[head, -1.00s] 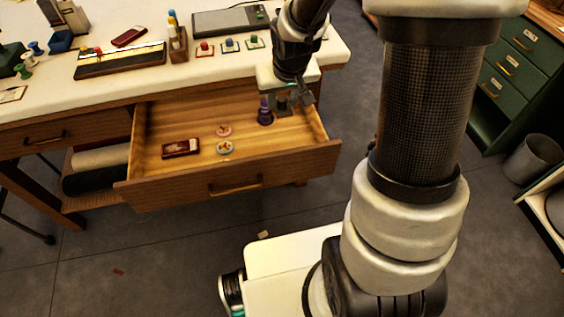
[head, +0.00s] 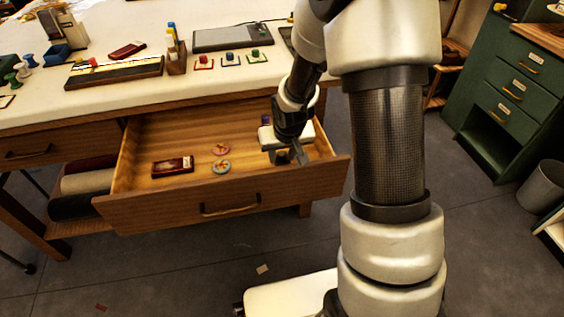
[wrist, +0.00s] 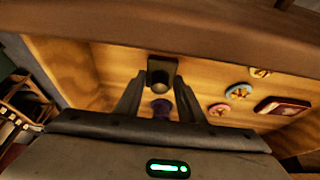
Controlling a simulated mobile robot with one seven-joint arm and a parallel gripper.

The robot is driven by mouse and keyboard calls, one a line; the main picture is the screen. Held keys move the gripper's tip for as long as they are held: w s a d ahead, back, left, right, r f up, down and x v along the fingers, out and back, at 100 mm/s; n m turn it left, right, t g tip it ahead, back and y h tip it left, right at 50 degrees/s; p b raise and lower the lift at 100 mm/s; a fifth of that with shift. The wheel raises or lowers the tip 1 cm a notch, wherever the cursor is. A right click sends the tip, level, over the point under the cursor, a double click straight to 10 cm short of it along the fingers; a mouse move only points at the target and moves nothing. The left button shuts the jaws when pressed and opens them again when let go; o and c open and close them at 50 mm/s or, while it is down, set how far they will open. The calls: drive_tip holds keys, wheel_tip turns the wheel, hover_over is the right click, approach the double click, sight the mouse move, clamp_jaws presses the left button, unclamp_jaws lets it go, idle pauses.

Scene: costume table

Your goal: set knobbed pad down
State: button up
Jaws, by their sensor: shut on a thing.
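The knobbed pad (wrist: 162,68) is a small dark square with a rounded knob, seen between my fingertips in the wrist view. My gripper (wrist: 160,82) is shut on it. In the head view my gripper (head: 289,157) is low over the right front part of the open wooden drawer (head: 231,197), just behind its front board. The pad is mostly hidden there by my gripper. I cannot tell whether the pad touches the drawer floor.
A purple knobbed piece (wrist: 161,108) stands behind the pad. Stamps, a tray and bottles stand on the white tabletop (head: 120,98).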

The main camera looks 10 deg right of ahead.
drive_tip(key=shift+f, duration=1.15)
drive_tip(key=shift+f+b, duration=0.25)
drive_tip(key=shift+b, duration=0.15)
drive_tip(key=o, duration=1.1)
drive_tip(key=shift+r, duration=0.1)
drive_tip(key=shift+o, duration=0.2)
